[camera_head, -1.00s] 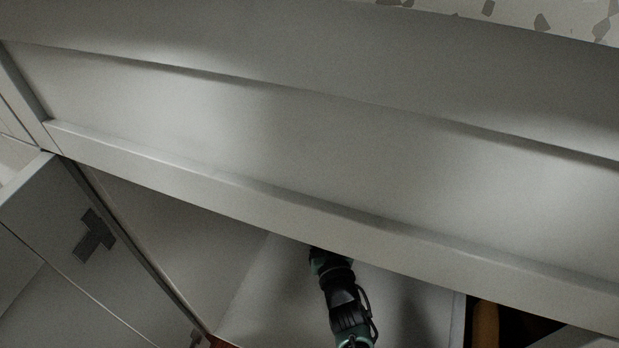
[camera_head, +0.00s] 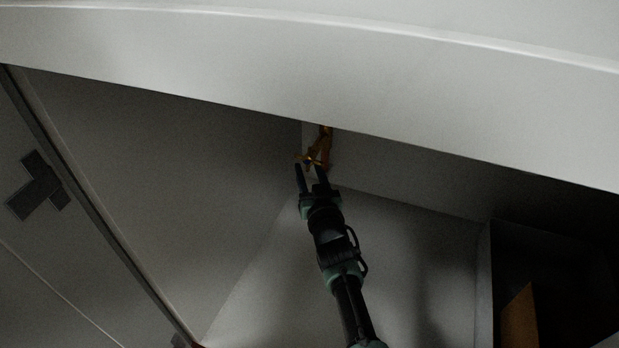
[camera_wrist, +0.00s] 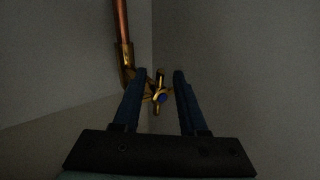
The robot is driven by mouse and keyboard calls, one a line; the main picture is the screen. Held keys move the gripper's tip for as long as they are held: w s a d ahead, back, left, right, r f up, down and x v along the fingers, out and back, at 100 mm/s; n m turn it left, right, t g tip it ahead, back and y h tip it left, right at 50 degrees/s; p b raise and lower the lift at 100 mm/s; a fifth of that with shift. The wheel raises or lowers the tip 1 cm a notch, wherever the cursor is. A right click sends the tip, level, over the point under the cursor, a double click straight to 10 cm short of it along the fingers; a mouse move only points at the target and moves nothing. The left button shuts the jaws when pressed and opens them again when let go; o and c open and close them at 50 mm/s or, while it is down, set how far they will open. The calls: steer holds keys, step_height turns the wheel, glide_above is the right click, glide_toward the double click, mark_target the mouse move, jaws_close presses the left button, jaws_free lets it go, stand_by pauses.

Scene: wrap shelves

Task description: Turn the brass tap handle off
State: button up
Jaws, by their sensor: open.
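The brass tap handle (camera_wrist: 160,97) shows in the wrist view as a small cross-shaped knob with a blue centre. It appears between the fingertips of my gripper (camera_wrist: 159,75), which is open; I cannot tell whether either finger touches it. The handle joins a brass fitting (camera_wrist: 127,56) with a copper pipe (camera_wrist: 121,18) rising above it. In the head view the brass tap (camera_head: 320,148) is at the back of the cabinet, its top partly hidden by the front panel. My gripper (camera_head: 311,168) points up at it from just below, fingers apart.
A pale cabinet front panel (camera_head: 350,75) spans the top of the head view. A grey open door (camera_head: 60,270) with a dark hinge (camera_head: 38,187) is at left. A dark compartment with an orange-brown board (camera_head: 519,318) is at right. The cabinet interior around my arm looks clear.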

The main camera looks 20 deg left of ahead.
jaws_close()
steer(key=shift+a+f+b, duration=0.15)
steer(key=shift+b, duration=0.15)
steer(key=shift+f+m+b, duration=0.1)
steer(key=shift+m+b, duration=0.2)
steer(key=shift+a+m+t+y+b, duration=0.15)
steer(key=shift+a+m+t+b, duration=0.15)
steer(key=shift+m+t, duration=0.75)
steer(key=shift+a+m+t+y+b, duration=0.2)
steer(key=shift+m+t, duration=0.35)
steer(key=shift+m, duration=0.9)
steer(key=shift+a+m, duration=0.1)
steer(key=shift+m, duration=0.2)
